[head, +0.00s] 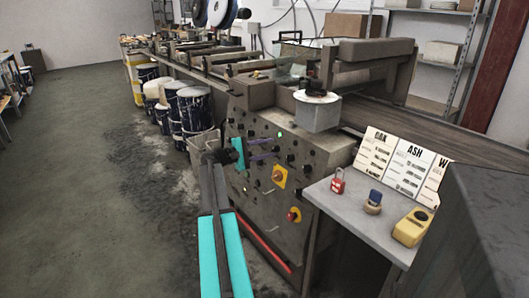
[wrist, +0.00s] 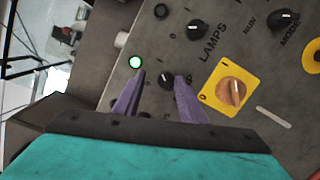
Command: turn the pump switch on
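The dark grey control panel (head: 263,178) holds several black rotary knobs. My gripper (head: 269,147) points at its upper part, with two purple fingers apart. In the wrist view my open gripper (wrist: 160,76) has one fingertip on each side of a black knob (wrist: 167,80); whether they touch it I cannot tell. A lit green lamp (wrist: 136,62) is just left of the left fingertip, and it also shows in the head view (head: 280,134). No pump label is readable; lettering by the fingers is hidden. The knob's setting is unclear.
A yellow-plated orange switch (wrist: 231,91) is right of the fingers, below a knob (wrist: 198,29) marked LAMPS. A red and yellow button (head: 294,215) sits lower on the panel. A side table (head: 345,207) holds a padlock and yellow device. Paint drums (head: 194,108) stand left.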

